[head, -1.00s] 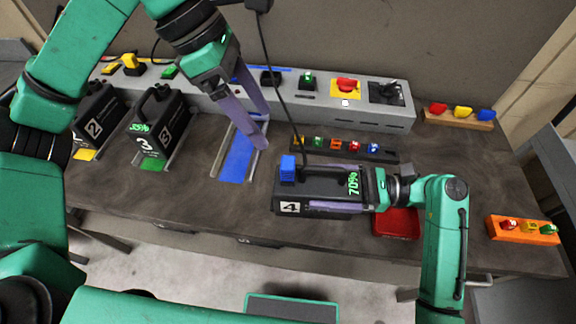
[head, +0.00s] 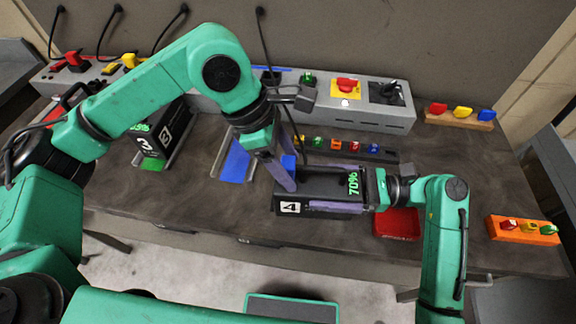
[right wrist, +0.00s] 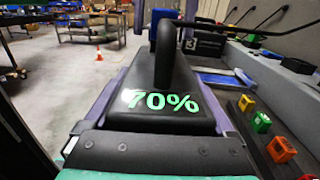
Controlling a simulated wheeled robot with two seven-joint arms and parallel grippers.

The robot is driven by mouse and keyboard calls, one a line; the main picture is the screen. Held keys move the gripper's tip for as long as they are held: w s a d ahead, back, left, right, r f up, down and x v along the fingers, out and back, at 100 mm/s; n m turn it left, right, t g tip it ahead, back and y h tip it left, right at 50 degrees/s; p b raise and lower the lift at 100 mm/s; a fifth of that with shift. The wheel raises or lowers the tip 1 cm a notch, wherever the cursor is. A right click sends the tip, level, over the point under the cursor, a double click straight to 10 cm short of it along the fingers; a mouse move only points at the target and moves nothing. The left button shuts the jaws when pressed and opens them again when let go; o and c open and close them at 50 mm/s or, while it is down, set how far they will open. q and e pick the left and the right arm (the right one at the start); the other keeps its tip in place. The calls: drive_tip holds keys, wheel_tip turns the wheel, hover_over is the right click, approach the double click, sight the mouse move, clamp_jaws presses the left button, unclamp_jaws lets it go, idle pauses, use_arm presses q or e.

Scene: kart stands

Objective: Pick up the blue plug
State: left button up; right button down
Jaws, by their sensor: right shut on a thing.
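The blue plug (head: 289,162) sits at the left end of the black battery box marked 4 (head: 320,188), with a cable rising from it. In the right wrist view a strip of blue (right wrist: 138,16) shows at the top, behind the box's handle. My left gripper (head: 292,174) points down over the plug. Its purple fingers look apart, one on each side of the plug, and partly hide it. My right gripper (head: 325,190) is shut on the box, with purple fingers along its two long sides; the box's display reads 70%.
A grey panel (head: 350,112) with switches runs along the back. A strip of coloured plugs (head: 345,150) lies just behind the box. A blue-floored slot (head: 236,162) and battery box 3 (head: 165,130) are to the left. A red pad (head: 396,226) lies in front, right.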

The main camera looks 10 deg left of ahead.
use_arm(q)
clamp_jaws()
